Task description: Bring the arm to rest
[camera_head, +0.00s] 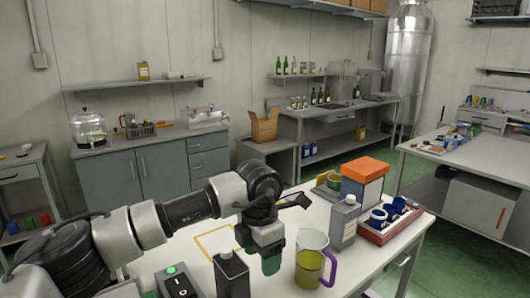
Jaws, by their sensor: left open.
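My left arm reaches in from the left over the white table (340,278). My left gripper (270,250) points down over the table's middle and is open. Its fingertips are hard to make out. A small dark green object (271,265) shows just under the gripper; I cannot tell whether they touch. My right gripper is not in view.
A jug (310,262) with yellow-green liquid and a purple handle stands close right of the gripper. A dark canister (231,274) and a switch box (178,283) are in front. A grey canister (344,222), orange-topped box (364,172) and red tray (392,233) stand right.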

